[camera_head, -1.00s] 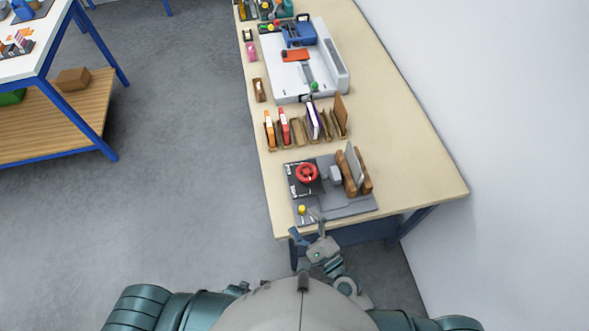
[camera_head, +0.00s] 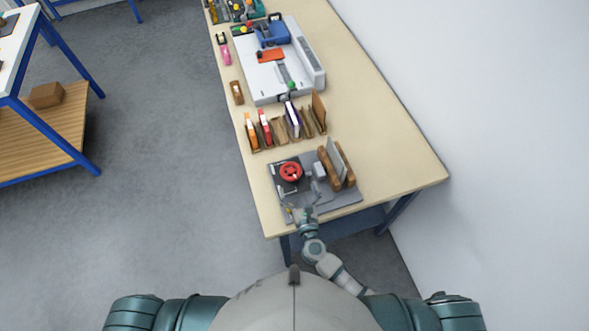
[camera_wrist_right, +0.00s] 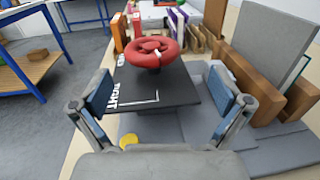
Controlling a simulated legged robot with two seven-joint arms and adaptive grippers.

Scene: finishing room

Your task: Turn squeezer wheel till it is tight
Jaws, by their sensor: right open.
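The squeezer wheel (camera_head: 290,171) is a red ring with spokes, standing on a black plate at the near end of the workbench. In the right wrist view the red wheel (camera_wrist_right: 152,52) lies ahead, beyond the fingertips, above the dark plate (camera_wrist_right: 150,85) with white lettering. My right gripper (camera_head: 303,203) is at the near edge of the grey base (camera_head: 343,199). In the wrist view my right gripper (camera_wrist_right: 166,95) is open with its fingers wide apart and nothing between them; it does not touch the wheel. My left gripper is not in view.
A wooden rack (camera_head: 349,180) holding a grey panel stands right of the wheel. Books (camera_head: 265,128) in a holder stand behind it. A yellow knob (camera_wrist_right: 128,140) is low between the fingers. A white machine (camera_head: 268,80) is farther back, and a wall is on the right.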

